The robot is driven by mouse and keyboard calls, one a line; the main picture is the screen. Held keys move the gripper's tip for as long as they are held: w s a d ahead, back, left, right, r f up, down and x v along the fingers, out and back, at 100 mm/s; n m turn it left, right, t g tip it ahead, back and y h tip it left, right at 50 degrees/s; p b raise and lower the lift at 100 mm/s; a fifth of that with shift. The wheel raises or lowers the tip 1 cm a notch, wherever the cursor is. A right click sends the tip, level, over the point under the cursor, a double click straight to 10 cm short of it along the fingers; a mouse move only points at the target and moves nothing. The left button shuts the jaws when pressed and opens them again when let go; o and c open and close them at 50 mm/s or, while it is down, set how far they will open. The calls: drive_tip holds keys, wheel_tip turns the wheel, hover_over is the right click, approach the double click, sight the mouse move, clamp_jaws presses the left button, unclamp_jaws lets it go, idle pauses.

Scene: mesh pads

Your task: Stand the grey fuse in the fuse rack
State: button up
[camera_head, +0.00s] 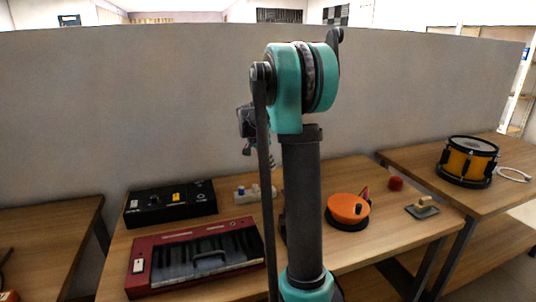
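My gripper (248,150) hangs behind my upper arm, left of the arm's top joint, above the middle table. Most of it is hidden by my arm, and its fingers are too small to judge. A small pale rack-like block (254,193) with white and bluish upright pieces stands on the table below the gripper. It may be the fuse rack, but it is partly covered by my arm. I cannot make out a grey fuse for certain.
A black panel box (170,204) and a red case (195,258) lie left on the table (390,238). An orange round object (347,208), a red block (395,183) and a grey plate with a beige piece (422,208) lie right. A drum (468,160) stands on the right table.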

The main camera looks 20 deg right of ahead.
drive_tip(key=shift+a+f, duration=0.1)
drive_tip(key=shift+f, duration=0.1)
drive_tip(key=shift+f, duration=0.1)
hover_over(270, 188)
drive_tip(key=a, duration=0.2)
drive_tip(key=shift+s+d+f, duration=0.15)
drive_tip(key=shift+s+f, duration=0.05)
drive_tip(key=shift+f, duration=1.2)
drive_tip(key=shift+s+d+f, duration=0.1)
drive_tip(key=shift+s+f, duration=0.1)
drive_tip(key=shift+f, duration=1.15)
drive_tip(key=shift+f, duration=1.45)
drive_tip(key=o, duration=1)
drive_tip(key=shift+o, duration=0.2)
